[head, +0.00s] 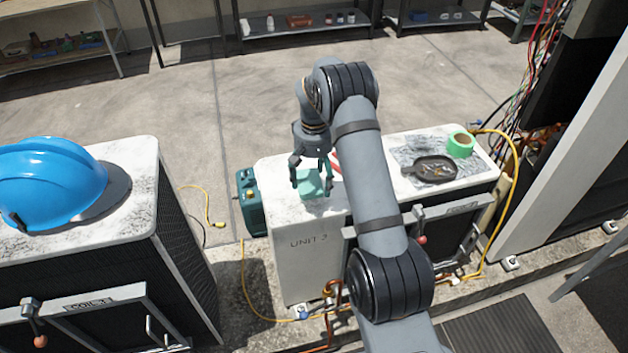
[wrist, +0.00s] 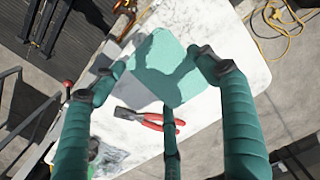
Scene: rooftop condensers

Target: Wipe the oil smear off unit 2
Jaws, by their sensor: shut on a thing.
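Unit 2 (head: 318,244) is a white condenser with a pale, speckled top and its label on the front face. My gripper (head: 311,182) is over the left end of that top, fingers pointing down, shut on a teal cloth (head: 312,187). In the wrist view the cloth (wrist: 165,66) spans the space between the fingertips, close to or on the white top; I cannot tell if it presses on it. No distinct oil smear shows; cloth, fingers and arm cover part of the top. Red-handled pliers (wrist: 150,120) lie beside the cloth.
A blue hard hat (head: 55,182) rests on the left unit. A teal case (head: 250,202) stands left of unit 2. Yellow cables (head: 512,190) run around it.

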